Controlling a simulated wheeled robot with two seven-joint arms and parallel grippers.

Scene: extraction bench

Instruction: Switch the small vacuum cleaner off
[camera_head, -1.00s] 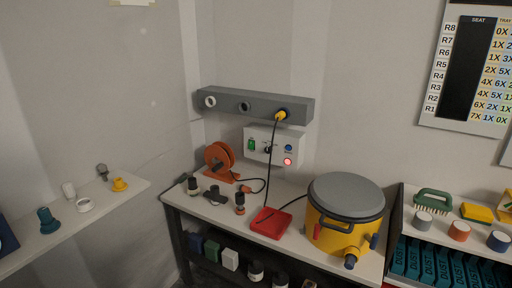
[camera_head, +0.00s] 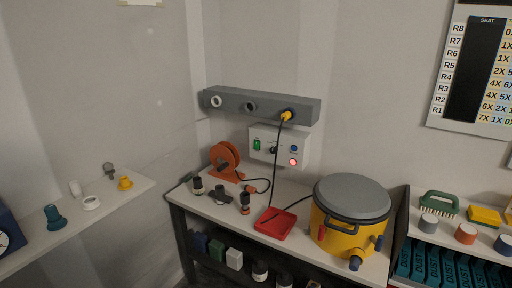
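The small yellow vacuum cleaner (camera_head: 338,235) with a grey lid (camera_head: 352,196) stands on the right part of the white bench. A white control box (camera_head: 279,147) is on the wall behind the bench. It carries a green switch (camera_head: 257,145), a dark knob (camera_head: 273,150), a blue button (camera_head: 294,149) and a glowing red light (camera_head: 293,162). A yellow plug (camera_head: 286,116) sits in the right socket of the grey rail (camera_head: 232,101), and a dark cable hangs from it. Neither of my grippers is in view.
A red tray (camera_head: 276,224), an orange cable reel (camera_head: 225,160) and several small dark fittings (camera_head: 220,194) are on the bench (camera_head: 300,255). A shelf (camera_head: 127,199) with fittings is at left. A rack with a brush (camera_head: 438,203) is at right.

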